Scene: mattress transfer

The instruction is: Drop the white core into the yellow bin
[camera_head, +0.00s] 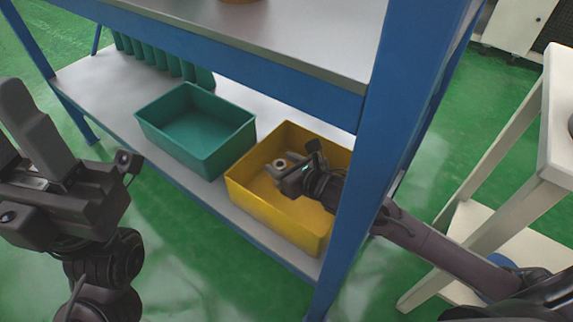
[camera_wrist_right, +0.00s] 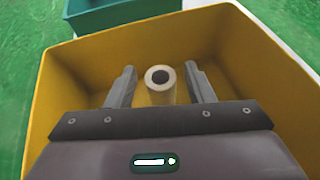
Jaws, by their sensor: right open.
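The yellow bin (camera_head: 270,203) stands on the lower shelf of the blue rack in the head view, and its wall (camera_wrist_right: 215,32) fills much of the right wrist view. The white core (camera_wrist_right: 160,84), a hollow cylinder with a dark hole, is inside the bin; in the head view it shows as a small pale ring (camera_head: 281,163). My right gripper (camera_wrist_right: 160,88) is over the bin, its fingers apart on either side of the core with gaps showing. My left arm is at the left of the head view; its fingertips are not clear.
A teal bin (camera_head: 195,130), empty, stands left of the yellow bin on the lower shelf (camera_head: 100,92). A blue upright post (camera_head: 385,130) rises beside my right forearm. The upper shelf (camera_head: 300,35) overhangs the bins. A white stand (camera_head: 500,215) is at the right.

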